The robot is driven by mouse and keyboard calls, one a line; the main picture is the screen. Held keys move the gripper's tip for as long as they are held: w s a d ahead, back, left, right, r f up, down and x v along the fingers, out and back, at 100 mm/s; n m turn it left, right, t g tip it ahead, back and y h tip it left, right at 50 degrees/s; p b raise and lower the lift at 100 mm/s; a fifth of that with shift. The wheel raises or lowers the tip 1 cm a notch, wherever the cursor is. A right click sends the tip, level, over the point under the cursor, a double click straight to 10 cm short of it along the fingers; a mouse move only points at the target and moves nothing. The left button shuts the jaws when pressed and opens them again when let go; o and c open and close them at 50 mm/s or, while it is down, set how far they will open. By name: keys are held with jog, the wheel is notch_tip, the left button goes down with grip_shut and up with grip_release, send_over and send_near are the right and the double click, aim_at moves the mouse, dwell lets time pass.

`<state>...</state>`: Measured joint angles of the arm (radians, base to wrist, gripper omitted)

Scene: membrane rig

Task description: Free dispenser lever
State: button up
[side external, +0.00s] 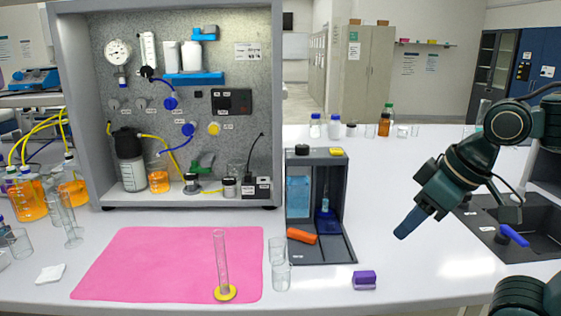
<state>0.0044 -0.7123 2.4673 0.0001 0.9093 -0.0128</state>
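A dark grey dispenser station (349,245) stands right of the panel rig. It has a light-blue container (298,197) on its left side and a dark-blue part (325,226) with a thin upright piece on its right side. I cannot tell which part is the lever. An orange piece (301,236) lies tilted low in the station's front left; whether it touches the lever is unclear. My gripper (402,231) is in the air right of the station, pointing down and left, apart from everything. Its blue fingers appear as one shape, so their opening is hidden.
A pink mat (150,265) bears a graduated cylinder (222,262) on a yellow base. Two glass beakers (281,276) stand by the station's front left corner. A purple block (364,280) lies at front right. A sink (490,232) is at right. White bench between is clear.

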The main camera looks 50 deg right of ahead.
jog(key=w+d+r+g, duration=0.1)
jog(key=w+r, duration=0.2)
jog(key=w, duration=0.6)
jog(key=n+g, duration=0.3)
jog(key=g, duration=0.1)
send_over(294, 230)
notch_tip(294, 230, down, 10)
jog(key=shift+f, duration=6.8)
grip_shut()
